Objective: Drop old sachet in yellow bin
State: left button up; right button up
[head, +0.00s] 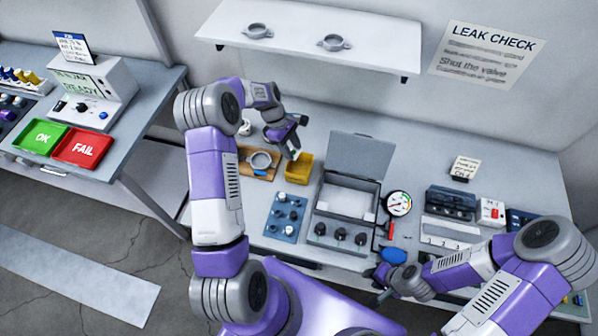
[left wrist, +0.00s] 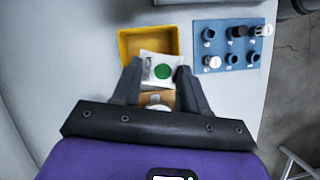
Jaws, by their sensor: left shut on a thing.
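The yellow bin (head: 299,172) is a small open box on the bench, left of the grey case. In the left wrist view, the bin (left wrist: 125,42) is just ahead of my fingertips. My left gripper (head: 293,151) is above the bin's back edge, and it also shows in the left wrist view (left wrist: 157,72). It is shut on a white sachet with a green dot (left wrist: 162,71). In that view the sachet overlaps the bin's near side. My right gripper (head: 378,291) is low at the bench's front; its fingers are too small to read.
A gauge (head: 398,203) stands farther right.

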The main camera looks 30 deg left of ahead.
pick_arm(q)
jog(key=shift+f, duration=0.55)
jog(key=o, duration=1.1)
jog(key=v, duration=0.7)
jog(key=shift+r, duration=0.3)
jog(key=shift+a, duration=0.1)
